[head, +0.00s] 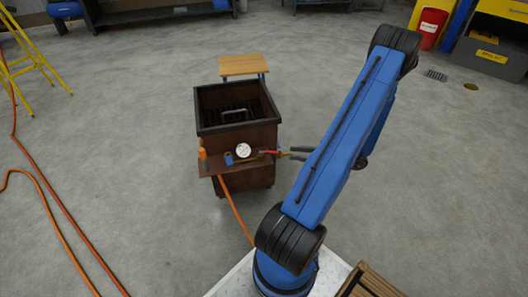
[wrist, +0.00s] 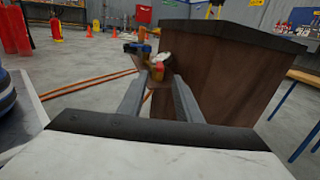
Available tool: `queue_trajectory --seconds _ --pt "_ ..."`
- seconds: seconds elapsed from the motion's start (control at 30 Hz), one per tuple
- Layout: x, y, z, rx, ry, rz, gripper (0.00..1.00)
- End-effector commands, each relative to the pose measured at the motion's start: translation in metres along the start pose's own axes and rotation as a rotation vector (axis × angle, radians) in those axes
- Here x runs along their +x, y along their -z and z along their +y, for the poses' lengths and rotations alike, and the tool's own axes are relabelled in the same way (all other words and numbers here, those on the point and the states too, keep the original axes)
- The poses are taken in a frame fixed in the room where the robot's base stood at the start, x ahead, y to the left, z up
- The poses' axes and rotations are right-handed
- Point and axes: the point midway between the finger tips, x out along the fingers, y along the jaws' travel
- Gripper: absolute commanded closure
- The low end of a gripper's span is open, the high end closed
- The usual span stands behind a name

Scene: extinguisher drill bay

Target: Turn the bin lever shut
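The brown bin (head: 237,150) stands on the floor, open-topped with a dark rim. A shelf on its near side (head: 212,170) carries a white round gauge (head: 243,150) and a blue fitting (head: 229,159). In the wrist view the lever (wrist: 158,72) shows end-on between and just beyond my fingertips (wrist: 162,82). The fingers are apart, with a gap between them. Whether either fingertip touches the lever, I cannot tell.
An orange handle (head: 202,153) stands at the shelf's left end. An orange hose (head: 236,209) runs down from the bin. A small wooden-topped table (head: 243,65) stands behind it. A yellow ladder (head: 28,60) is far left. Floor right of the bin is clear.

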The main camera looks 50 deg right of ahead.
Motion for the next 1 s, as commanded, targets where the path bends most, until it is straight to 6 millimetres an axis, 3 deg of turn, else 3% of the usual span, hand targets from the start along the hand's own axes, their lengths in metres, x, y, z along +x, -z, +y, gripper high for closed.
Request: queue_trajectory --seconds 0.6,0.8,1.0 --pt "0.106 0.0 0.001 0.002 -0.004 0.0 0.69" --pt "0.13 0.0 0.0 0.0 -0.003 0.0 0.69" --pt "0.142 0.0 0.001 0.001 -0.001 0.001 0.69"
